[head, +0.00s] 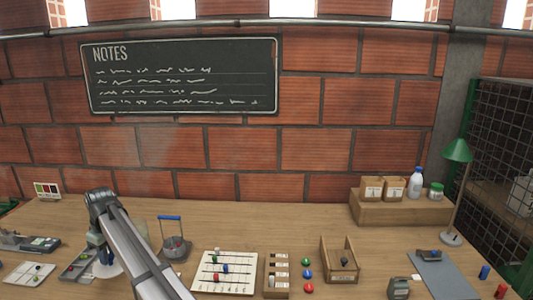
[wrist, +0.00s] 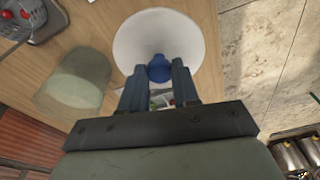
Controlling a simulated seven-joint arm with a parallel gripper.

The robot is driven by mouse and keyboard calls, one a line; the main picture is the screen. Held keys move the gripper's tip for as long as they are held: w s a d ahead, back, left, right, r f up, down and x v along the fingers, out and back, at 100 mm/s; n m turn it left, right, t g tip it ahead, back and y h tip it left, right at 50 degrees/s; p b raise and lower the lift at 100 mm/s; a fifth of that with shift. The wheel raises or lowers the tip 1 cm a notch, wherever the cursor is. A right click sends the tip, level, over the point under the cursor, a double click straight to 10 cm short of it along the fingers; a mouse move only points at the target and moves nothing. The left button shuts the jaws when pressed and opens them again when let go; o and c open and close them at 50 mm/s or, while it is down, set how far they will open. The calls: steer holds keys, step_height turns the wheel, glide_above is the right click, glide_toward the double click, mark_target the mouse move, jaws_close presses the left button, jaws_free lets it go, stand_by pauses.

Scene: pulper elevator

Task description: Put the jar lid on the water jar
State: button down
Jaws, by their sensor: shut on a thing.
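The jar lid (wrist: 138,38) is a white round disc with a blue knob (wrist: 159,70) in the wrist view. My gripper (wrist: 157,84) is shut on the knob, with a blue-grey finger at each side. In the head view the lid (head: 108,269) shows low beside my arm, with my gripper (head: 101,256) above it. The water jar (wrist: 76,80) appears as a pale green translucent vessel left of the lid in the wrist view. The lid looks apart from it. In the head view my arm largely covers the jar's area.
A grey holder with a blue handle (head: 172,246) stands right of my arm. A grey tray (head: 77,266) lies to the left. A white bead board (head: 225,272) is further right. A wooden shelf (head: 402,208) with boxes and bottles stands back right. The back middle of the table is clear.

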steer(key=s+d+f+m, duration=0.1)
steer(key=s+d+m, duration=0.4)
steer(key=d, duration=0.7)
steer(key=w+d+m+h, duration=0.1)
steer(key=w+d+m, duration=0.15)
steer(key=d, duration=1.65)
steer(key=w+d+r+m+t, duration=0.1)
steer(key=d+m, duration=0.3)
steer(key=d, duration=1.6)
steer(key=w+d+m+h, duration=0.1)
steer(key=d+m, duration=0.3)
steer(key=d, duration=1.5)
steer(key=w+a+r+n, duration=0.2)
steer(key=a+n, duration=0.1)
steer(key=a, duration=1.6)
steer(key=w+a+r+n+y, duration=0.1)
steer(key=w+a+r+n, duration=0.15)
steer(key=a, duration=1.65)
steer(key=w+a+r+n, duration=0.3)
steer(key=a, duration=1.6)
steer(key=w+a+r+m, duration=0.35)
steer(key=w+a, duration=0.75)
steer(key=a, duration=0.5)
step_height(320, 180, down, 9)
steer(key=d, duration=0.1)
steer(key=shift+f, duration=0.15)
